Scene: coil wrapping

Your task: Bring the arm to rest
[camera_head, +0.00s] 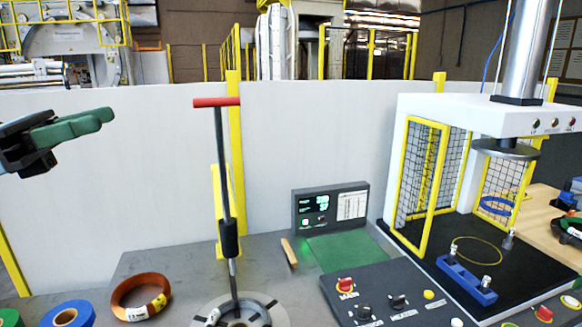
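My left gripper (104,120) comes in from the left edge, raised in front of the pale wall panel. Its two green fingers point right and overlap from this side, so the gap between them is hard to judge. Nothing shows in them. It is well apart from the upright lever (222,160) with a red crossbar handle. My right gripper (568,230) shows only in part at the right edge, with green and dark parts beside the press. Its fingertips are partly cut off and I cannot see whether they hold anything.
An orange coil (120,297) and a blue roll (67,318) lie at the lower left. The lever rises from a round base (262,308). A press (473,117) with yellow mesh guards stands right. A control panel (402,300) is in front. Air around my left gripper is clear.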

